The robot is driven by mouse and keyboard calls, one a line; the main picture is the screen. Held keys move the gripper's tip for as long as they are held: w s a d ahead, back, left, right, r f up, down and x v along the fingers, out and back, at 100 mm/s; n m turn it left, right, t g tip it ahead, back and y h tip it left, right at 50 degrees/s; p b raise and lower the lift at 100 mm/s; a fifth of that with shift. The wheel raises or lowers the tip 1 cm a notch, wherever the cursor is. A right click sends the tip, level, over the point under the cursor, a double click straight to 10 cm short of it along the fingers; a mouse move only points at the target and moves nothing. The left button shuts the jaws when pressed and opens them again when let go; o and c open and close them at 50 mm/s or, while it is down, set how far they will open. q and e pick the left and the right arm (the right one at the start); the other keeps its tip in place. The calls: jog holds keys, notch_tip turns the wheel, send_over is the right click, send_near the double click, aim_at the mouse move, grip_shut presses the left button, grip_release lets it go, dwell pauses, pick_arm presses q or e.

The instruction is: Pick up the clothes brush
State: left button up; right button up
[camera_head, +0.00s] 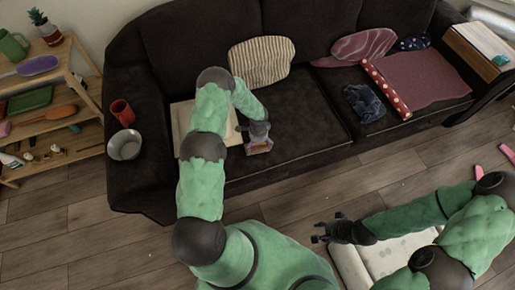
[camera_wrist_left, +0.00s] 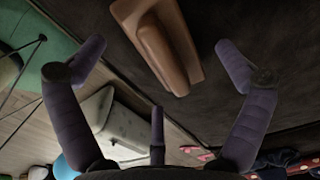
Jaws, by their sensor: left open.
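The clothes brush (camera_wrist_left: 165,45), brown and wooden-looking, lies on the dark sofa seat. It shows between the spread fingers of my left gripper (camera_wrist_left: 160,55) in the left wrist view. In the head view my left gripper (camera_head: 258,138) is low over the front of the sofa seat, and the brush (camera_head: 260,148) shows only in small part beneath it. The left gripper is open; no finger is seen closed on the brush. My right gripper (camera_head: 326,228) is out over the floor in front of the sofa, its fingers apart and empty.
On the sofa (camera_head: 300,105) are a striped cushion (camera_head: 262,60), a pale board-like item (camera_head: 183,115) and a red dotted roll (camera_head: 387,88). A red mug (camera_head: 122,112) and metal bowl (camera_head: 125,145) sit on its left arm. A wooden shelf (camera_head: 60,130) stands left. Floor is open left of centre.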

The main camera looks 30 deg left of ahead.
aim_at(258, 148)
pick_arm(q)
notch_tip(258, 148, down, 4)
jog(key=shift+s+r+b, duration=0.1)
jog(key=shift+s+b, duration=0.05)
jog(key=shift+b, duration=0.55)
jog(key=c, duration=1.3)
jog(key=shift+r, duration=0.15)
jog(key=shift+r+p, duration=0.35)
jog(key=shift+r, duration=0.2)
notch_tip(258, 148, up, 2)
jog(key=shift+r+p, duration=0.2)
jog(key=shift+p, duration=0.2)
jog(key=s+r+p, duration=0.2)
jog(key=s+r, duration=0.7)
jog(key=s, duration=0.5)
jog(key=shift+a+r+p, duration=0.15)
jog(key=shift+a+p, duration=0.05)
jog(key=shift+p, duration=0.2)
